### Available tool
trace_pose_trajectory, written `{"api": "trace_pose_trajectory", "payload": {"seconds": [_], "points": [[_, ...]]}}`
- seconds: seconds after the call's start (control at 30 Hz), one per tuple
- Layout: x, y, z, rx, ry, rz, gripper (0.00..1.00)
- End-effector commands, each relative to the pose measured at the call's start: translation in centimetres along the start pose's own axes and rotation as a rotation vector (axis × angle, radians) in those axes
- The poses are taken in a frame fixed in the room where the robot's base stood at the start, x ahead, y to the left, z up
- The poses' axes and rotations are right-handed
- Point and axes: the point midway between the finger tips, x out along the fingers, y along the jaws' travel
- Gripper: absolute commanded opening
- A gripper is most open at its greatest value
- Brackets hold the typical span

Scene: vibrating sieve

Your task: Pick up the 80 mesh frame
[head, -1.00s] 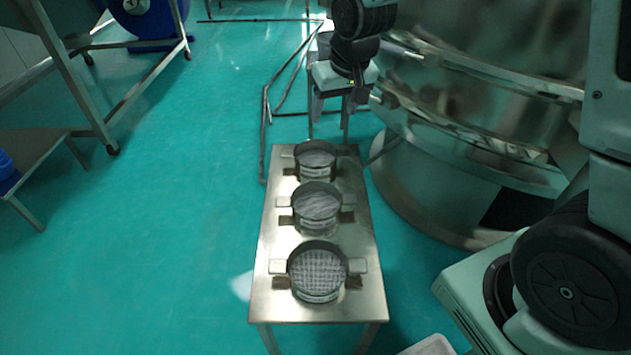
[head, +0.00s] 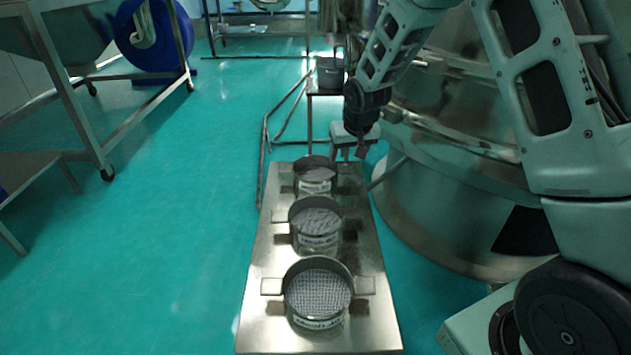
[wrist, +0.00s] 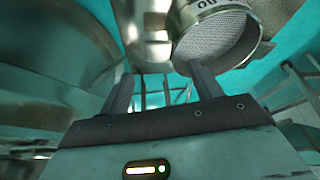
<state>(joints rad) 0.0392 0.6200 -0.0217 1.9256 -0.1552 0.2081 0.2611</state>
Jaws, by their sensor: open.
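Three round metal mesh frames with side handles stand in a row on a steel table (head: 265,325): a near one (head: 318,292), a middle one (head: 316,225) and a far one (head: 315,178). Each has a white label, too small to read in the head view, so I cannot tell which is 80 mesh. My gripper (head: 350,152) is open, just beyond and right of the far frame. In the wrist view my gripper (wrist: 162,82) has empty jaws. A mesh frame (wrist: 215,35) lies beyond the right finger, its inverted label cut off by the image edge.
A large round steel machine (head: 440,215) stands close to the right of the table. Metal rails (head: 285,125) run behind the table at left. The green floor on the left is open.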

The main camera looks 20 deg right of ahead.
Motion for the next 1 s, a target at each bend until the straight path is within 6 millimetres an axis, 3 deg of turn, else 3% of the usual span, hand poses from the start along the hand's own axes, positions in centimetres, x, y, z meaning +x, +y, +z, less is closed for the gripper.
{"api": "trace_pose_trajectory", "payload": {"seconds": [0.27, 0.53, 0.8, 0.83, 1.0], "points": [[1.8, 0.0, 0.1, 0.000, -0.001, 0.000, 0.64], [5.7, 0.0, 0.2, 0.000, -0.001, -0.001, 0.64], [6.1, 0.0, 0.1, 0.000, 0.000, -0.001, 0.64], [6.1, 0.1, 0.1, 0.000, 0.000, -0.001, 0.61], [6.1, 0.1, 0.1, 0.000, 0.000, -0.001, 0.14]]}}
